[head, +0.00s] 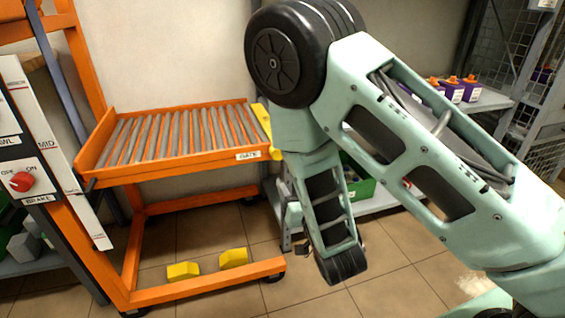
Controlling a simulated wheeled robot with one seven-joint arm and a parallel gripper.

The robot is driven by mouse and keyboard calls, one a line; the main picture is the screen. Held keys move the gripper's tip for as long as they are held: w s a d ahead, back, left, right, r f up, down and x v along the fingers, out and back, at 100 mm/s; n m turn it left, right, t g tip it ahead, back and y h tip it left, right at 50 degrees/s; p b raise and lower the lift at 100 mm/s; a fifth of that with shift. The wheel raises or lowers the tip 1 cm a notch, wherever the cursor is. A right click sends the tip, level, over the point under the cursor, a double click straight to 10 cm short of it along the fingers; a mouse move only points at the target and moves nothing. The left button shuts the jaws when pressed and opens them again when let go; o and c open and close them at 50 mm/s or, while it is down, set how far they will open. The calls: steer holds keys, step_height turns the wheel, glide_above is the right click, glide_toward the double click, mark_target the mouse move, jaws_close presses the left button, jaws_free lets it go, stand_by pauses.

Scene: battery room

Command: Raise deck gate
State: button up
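The orange cart's roller deck (180,137) is at the left centre, with grey rollers in an orange frame. A white label reading GATE (248,155) is on its front rail near the right end. A yellow piece (262,120), which looks like the deck gate, stands at that right end. My arm covers part of it, and I cannot tell whether it is fully up or down. No gripper fingers show; my arm reaches across the right and bends down just right of the deck.
Yellow blocks (233,257) are near the cart's lower frame. A grey shelf with purple, orange-capped bottles (470,88) stands behind my arm. Tiled floor (215,225) shows beneath the deck.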

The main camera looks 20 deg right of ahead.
steer(key=w+b, duration=0.1)
steer(key=b, duration=0.3)
steer(key=w+b, duration=0.1)
steer(key=b, duration=0.4)
steer(key=shift+w+f, duration=0.25)
steer(key=shift+f, duration=0.15)
steer(key=w+b, duration=0.3)
steer(key=w, duration=0.8)
steer(key=shift+w+r, duration=0.3)
steer(key=shift+w, duration=0.05)
steer(key=c, duration=1)
